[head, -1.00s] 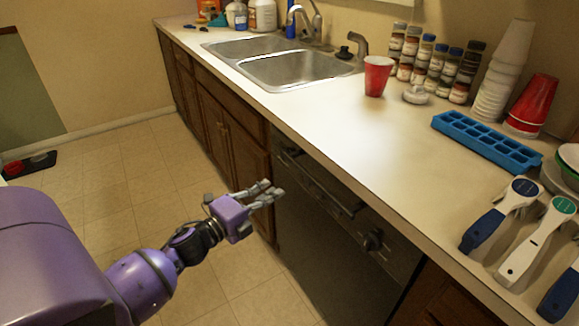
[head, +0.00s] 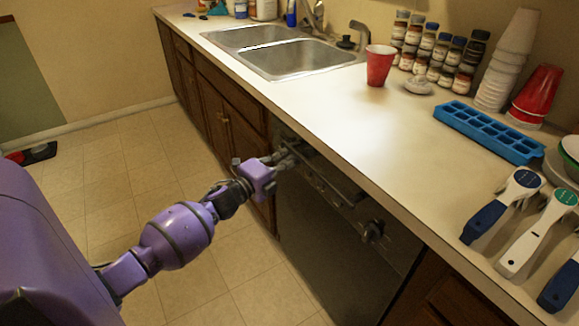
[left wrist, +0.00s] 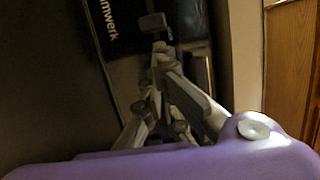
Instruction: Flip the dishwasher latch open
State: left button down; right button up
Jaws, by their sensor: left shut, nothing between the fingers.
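The dishwasher (head: 310,235) is dark and built in under the counter. A control strip with a dial (head: 372,231) runs along its top. My left gripper (head: 284,158) is shut and empty at the far left end of that strip. In the left wrist view my gripper fingers (left wrist: 160,62) are together, pointing at a small grey latch piece (left wrist: 153,22) on the dark panel beside white lettering. I cannot tell whether the fingers touch the latch. My right gripper is not in view.
The counter edge (head: 345,165) overhangs just above the gripper. Wooden cabinets (head: 232,125) flank the dishwasher. The floor in front is clear.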

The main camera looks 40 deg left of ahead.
pick_arm(q)
jog(key=shift+w+a, duration=0.15)
jog(key=shift+a, duration=0.15)
jog(key=a, duration=0.1)
jog(key=w+a+b, duration=0.1)
jog(key=a, duration=0.1)
jog(key=shift+w+a+b, duration=0.25)
jog(key=shift+a+b, duration=0.05)
jog(key=shift+a, duration=0.1)
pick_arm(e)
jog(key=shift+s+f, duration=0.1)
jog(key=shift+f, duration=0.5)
pick_arm(q)
jog(key=shift+d, duration=0.1)
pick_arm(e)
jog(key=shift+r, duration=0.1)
